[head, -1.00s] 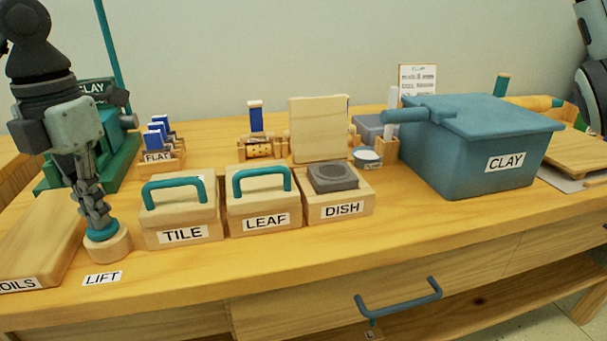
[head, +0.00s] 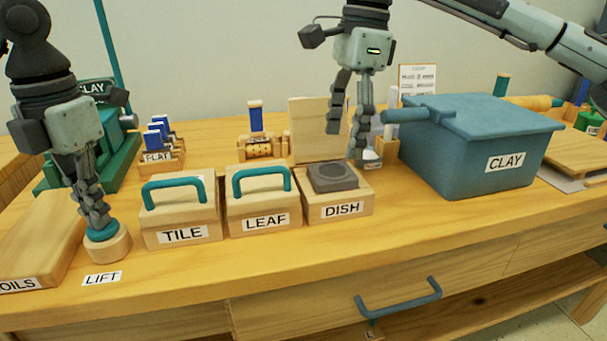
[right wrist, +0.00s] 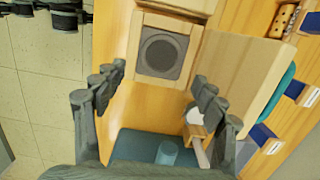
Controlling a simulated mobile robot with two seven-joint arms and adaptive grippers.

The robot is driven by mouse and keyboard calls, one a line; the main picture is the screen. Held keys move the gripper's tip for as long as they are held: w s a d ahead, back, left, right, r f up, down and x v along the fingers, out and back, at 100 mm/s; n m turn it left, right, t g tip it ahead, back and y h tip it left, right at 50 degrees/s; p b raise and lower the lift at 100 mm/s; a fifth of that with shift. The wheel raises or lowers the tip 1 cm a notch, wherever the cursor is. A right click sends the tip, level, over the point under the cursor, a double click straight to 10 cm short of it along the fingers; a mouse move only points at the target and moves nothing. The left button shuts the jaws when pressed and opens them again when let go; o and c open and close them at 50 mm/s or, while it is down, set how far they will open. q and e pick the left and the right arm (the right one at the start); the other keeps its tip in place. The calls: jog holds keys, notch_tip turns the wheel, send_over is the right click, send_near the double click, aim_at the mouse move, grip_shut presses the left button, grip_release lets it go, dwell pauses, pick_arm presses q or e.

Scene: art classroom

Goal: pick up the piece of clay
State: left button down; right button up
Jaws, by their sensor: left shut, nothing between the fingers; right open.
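A grey square block with a round ring mark on top, which looks like the piece of clay (head: 333,178), sits on the wooden DISH box (head: 338,207). It also shows in the right wrist view (right wrist: 163,53), near the top middle, just beyond the fingertips. My right gripper (head: 346,146) is open and empty, pointing down, above and slightly behind the block; in the right wrist view its fingers (right wrist: 160,75) are spread wide. My left gripper (head: 101,222) is shut and empty, its tips at the teal top of a round wooden knob (head: 108,245) by the LIFT label (head: 102,279).
A teal CLAY bin (head: 470,165) with a lid stands right of the DISH box. The TILE (head: 180,220) and LEAF (head: 262,208) boxes with teal handles stand to its left. An upright wooden board (head: 308,118) is behind. The table's front strip is clear.

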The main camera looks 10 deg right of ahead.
aim_at(333, 171)
jog(key=f, duration=0.2)
jog(key=a+f, duration=0.1)
jog(key=f, duration=0.2)
jog(key=shift+a+f, duration=0.2)
jog(key=shift+f, duration=0.05)
jog(key=shift+c, duration=0.4)
jog(key=c, duration=1)
